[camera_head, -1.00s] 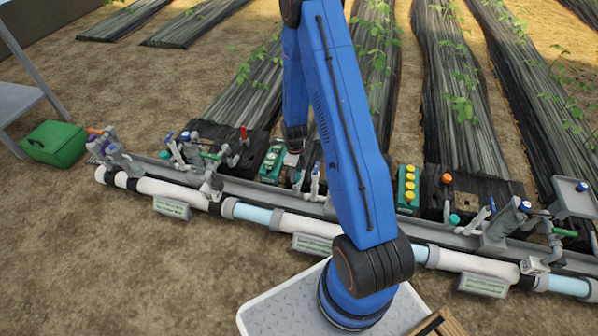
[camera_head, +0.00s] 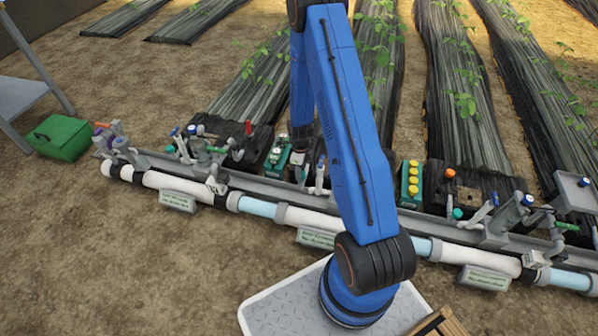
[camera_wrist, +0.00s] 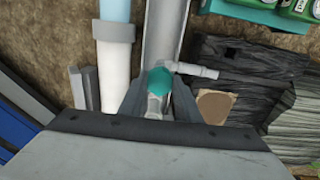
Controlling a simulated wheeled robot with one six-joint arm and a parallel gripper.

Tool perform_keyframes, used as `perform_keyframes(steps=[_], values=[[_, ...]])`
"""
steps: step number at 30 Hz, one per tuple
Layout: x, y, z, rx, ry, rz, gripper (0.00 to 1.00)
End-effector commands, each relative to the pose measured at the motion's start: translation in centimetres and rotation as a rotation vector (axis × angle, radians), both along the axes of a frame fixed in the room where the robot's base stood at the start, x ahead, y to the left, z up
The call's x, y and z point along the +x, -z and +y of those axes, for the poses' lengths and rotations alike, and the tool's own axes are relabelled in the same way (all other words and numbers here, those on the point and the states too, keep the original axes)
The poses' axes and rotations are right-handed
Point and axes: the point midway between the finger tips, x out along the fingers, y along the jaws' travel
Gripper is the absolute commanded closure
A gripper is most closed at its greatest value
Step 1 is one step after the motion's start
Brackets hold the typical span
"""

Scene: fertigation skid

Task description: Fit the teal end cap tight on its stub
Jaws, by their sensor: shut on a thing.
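In the wrist view the teal end cap (camera_wrist: 158,80) sits between the two fingers of my gripper (camera_wrist: 157,96), which is shut on it. A pale grey fitting lies right behind the cap, with a short branch (camera_wrist: 195,70) pointing right. Whether the cap is on its stub or just in front of it cannot be told, as the fingers and cap hide the joint. In the head view my gripper (camera_head: 298,160) is down at the pipework left of my blue arm. The held cap cannot be made out there.
A grey rail (camera_wrist: 166,30) and a white and light blue pipe (camera_wrist: 115,60) run alongside. A teal box with yellow caps (camera_head: 412,180) stands to the right, and a green box (camera_head: 60,138) lies far left. Black mulch film (camera_wrist: 225,90) borders the rail.

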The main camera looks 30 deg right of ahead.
Motion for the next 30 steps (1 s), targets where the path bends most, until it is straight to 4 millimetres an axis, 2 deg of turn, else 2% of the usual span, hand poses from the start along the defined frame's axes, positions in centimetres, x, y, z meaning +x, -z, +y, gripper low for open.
perform_keyframes(steps=[30], values=[[0.01, 0.74, 0.04, 0.0, 0.0, 0.0, 0.94]])
